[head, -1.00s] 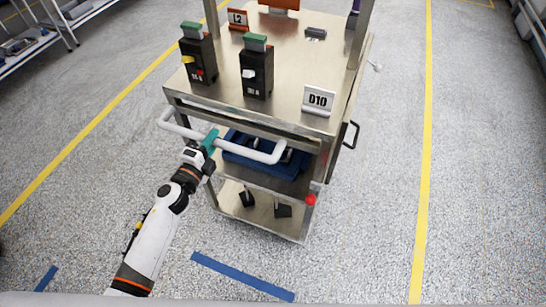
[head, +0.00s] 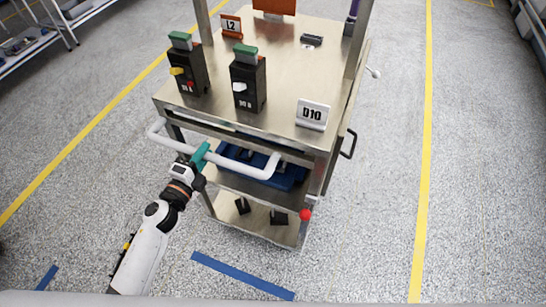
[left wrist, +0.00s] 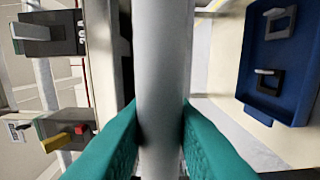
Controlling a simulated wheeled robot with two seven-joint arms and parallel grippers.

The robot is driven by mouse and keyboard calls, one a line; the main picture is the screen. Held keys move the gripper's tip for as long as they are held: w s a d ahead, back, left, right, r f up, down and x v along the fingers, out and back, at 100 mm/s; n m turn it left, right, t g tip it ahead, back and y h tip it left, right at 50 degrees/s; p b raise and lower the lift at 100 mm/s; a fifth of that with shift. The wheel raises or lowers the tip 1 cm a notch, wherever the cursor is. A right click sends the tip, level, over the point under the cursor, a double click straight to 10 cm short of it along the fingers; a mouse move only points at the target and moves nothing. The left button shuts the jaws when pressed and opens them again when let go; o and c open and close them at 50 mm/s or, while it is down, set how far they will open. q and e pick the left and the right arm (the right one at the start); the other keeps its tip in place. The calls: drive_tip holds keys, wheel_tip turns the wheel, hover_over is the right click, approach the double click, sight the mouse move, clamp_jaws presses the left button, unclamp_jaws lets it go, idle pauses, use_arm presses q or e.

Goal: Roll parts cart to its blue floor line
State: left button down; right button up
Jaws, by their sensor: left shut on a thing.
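The parts cart (head: 275,92) is a steel cart with a top deck and lower shelves, standing in the middle of the head view. Its white push handle (head: 235,166) sticks out from the near side. My left gripper (head: 201,156) is shut on that handle, left of its middle. In the left wrist view the teal fingers (left wrist: 160,140) press on both sides of the white bar (left wrist: 163,70). The blue floor line (head: 242,276) lies on the floor just nearer than the cart's lower front edge, with bare floor between. My right gripper is not in view.
A blue bin (head: 262,171) sits on a shelf below. Yellow lines (head: 423,160) flank the cart. Racks stand at the upper left (head: 75,18). Floor beside the cart is clear.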

use_arm(q)
drive_tip(key=b+v, duration=0.1)
drive_tip(key=v, duration=2.2)
drive_tip(key=shift+b, duration=0.35)
idle(2.0)
drive_tip(key=shift+s+f, duration=0.1)
drive_tip(key=shift+s, duration=0.05)
drive_tip(key=c, duration=1.6)
unclamp_jaws()
drive_tip(key=o, duration=0.4)
drive_tip(key=shift+w, duration=0.25)
drive_tip(key=shift+o, duration=0.2)
drive_tip(key=shift+s, duration=0.1)
